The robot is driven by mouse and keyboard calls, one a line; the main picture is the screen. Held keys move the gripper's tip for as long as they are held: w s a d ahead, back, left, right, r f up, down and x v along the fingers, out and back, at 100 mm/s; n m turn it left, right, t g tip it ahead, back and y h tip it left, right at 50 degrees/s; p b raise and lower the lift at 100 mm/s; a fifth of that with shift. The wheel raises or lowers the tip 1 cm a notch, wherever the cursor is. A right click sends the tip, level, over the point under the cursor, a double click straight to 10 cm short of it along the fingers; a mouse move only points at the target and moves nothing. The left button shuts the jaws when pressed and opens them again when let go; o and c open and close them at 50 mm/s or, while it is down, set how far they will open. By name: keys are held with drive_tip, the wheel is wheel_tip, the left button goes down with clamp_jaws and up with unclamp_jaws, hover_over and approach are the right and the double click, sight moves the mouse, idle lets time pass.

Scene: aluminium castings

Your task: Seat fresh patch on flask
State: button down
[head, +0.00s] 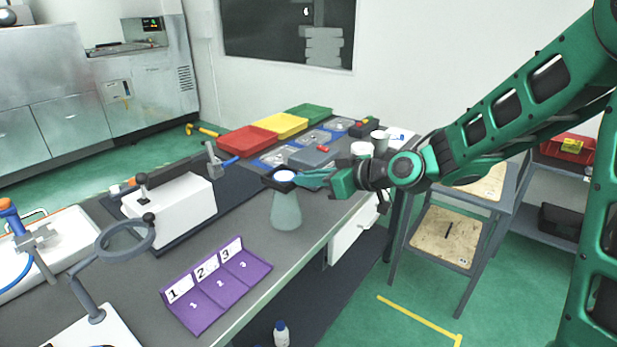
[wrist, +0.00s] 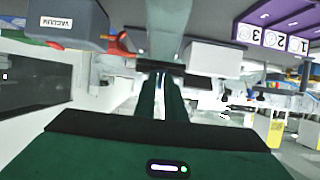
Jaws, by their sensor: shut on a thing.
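A pale frosted flask (head: 286,211) stands upright on the grey bench, near its right edge. A dark square piece with a white round face, which looks like the patch (head: 284,176), is right at the flask's top. My gripper (head: 301,180) reaches in from the right and is shut on the edge of this patch. In the wrist view my two fingers (wrist: 166,97) run up to the dark edge of the patch (wrist: 160,67), with the flask (wrist: 165,28) beyond it. The patch hides the flask's mouth, and I cannot tell whether the two touch.
A purple mat (head: 216,288) numbered 1 to 3 lies in front of the flask. A white box with a lever (head: 172,208) stands to the left. Red (head: 247,141), yellow (head: 279,124) and green trays are behind. A magnifier ring (head: 126,236) stands at front left.

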drive_tip(key=shift+f, duration=0.2)
drive_tip(key=c, duration=1.7)
unclamp_jaws()
drive_tip(key=shift+c, duration=0.2)
drive_tip(key=v, duration=1)
drive_tip(key=shift+d+r, duration=0.15)
drive_tip(key=shift+d, duration=0.15)
drive_tip(key=shift+s, duration=0.15)
